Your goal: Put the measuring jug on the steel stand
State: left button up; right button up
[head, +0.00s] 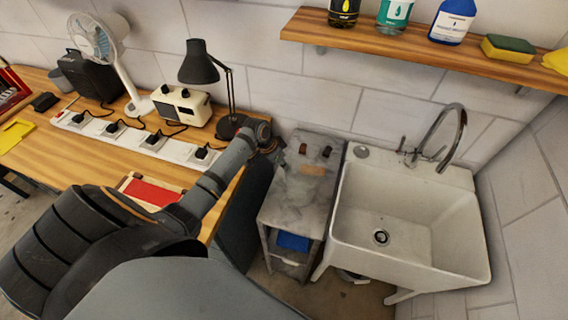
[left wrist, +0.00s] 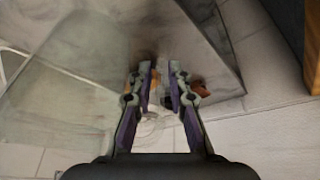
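The measuring jug is a clear, see-through vessel, faintly visible over the steel stand's top in the head view (head: 300,184). It fills the left of the left wrist view (left wrist: 60,95). The steel stand (head: 264,218) is a grey, worn stand between the bench and the sink. My left gripper (head: 279,150) is at the stand's rear left, beside the jug. In the left wrist view its fingers (left wrist: 161,88) are close together around a clear part, seemingly the handle. Whether the jug touches the top cannot be told. My right gripper is out of view.
A white sink (head: 459,226) with a tall tap (head: 456,140) adjoins the stand on the right. On the bench at left are a black lamp (head: 199,68), a cream radio (head: 181,105) and a power strip (head: 90,128). A blue item (head: 292,241) lies lower in the stand.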

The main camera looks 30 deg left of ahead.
pick_arm(q)
jog(key=shift+o, duration=0.7)
jog(key=shift+a+r, duration=0.15)
jog(key=shift+r, duration=0.05)
jog(key=b+v, duration=0.2)
jog(key=v, duration=0.9)
jog(key=shift+s+r, duration=0.2)
jog(key=shift+r, duration=0.1)
